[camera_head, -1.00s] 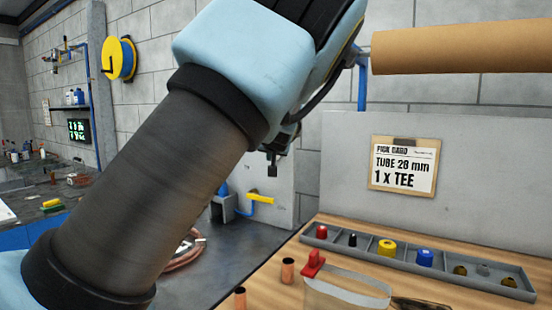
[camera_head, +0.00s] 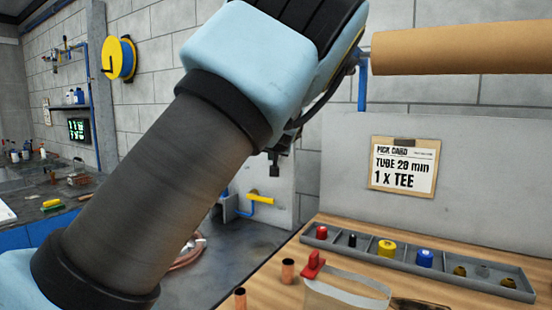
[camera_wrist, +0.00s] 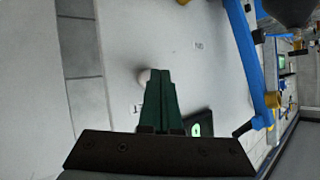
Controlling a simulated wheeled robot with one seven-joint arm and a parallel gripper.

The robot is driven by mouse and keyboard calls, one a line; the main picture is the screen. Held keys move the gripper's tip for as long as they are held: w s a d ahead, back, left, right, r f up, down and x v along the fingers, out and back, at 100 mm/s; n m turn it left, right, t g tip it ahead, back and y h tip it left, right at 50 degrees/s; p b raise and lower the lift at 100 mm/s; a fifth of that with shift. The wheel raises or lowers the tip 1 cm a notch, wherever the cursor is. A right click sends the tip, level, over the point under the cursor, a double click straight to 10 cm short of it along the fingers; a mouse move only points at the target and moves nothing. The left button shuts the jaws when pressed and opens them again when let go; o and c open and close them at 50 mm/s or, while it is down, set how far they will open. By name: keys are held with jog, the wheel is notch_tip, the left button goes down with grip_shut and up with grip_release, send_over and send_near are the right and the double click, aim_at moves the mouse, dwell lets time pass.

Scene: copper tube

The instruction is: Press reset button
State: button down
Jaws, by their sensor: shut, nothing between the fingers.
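My gripper (camera_wrist: 159,78) is shut and empty in the wrist view, its dark green fingers together in front of a pale grey panel (camera_wrist: 190,70). A dark display with a green digit (camera_wrist: 196,130) is partly hidden beside the gripper base. In the head view only a small dark part of my gripper (camera_head: 275,169) shows below my arm, before the pale panel.
A blue pipe (camera_wrist: 245,60) runs beside the panel in the wrist view. In the head view, a yellow-handled valve (camera_head: 260,198) is below the gripper. A wooden bench with a grey parts tray (camera_head: 450,272) and a red-handled clear container (camera_head: 345,295) is at right.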

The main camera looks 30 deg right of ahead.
jog(key=shift+w+d, duration=0.3)
jog(key=shift+d, duration=0.15)
dwell(0.6)
dwell(0.4)
jog(key=shift+s+a, duration=0.5)
jog(key=shift+a, duration=0.3)
jog(key=shift+a, duration=0.1)
jog(key=s+a, duration=0.1)
jog(key=a, duration=0.1)
jog(key=s+a, duration=0.1)
jog(key=a, duration=0.1)
jog(key=shift+s+a+b, duration=0.1)
jog(key=shift+s+b, duration=0.1)
jog(key=shift+b, duration=0.15)
dwell(0.5)
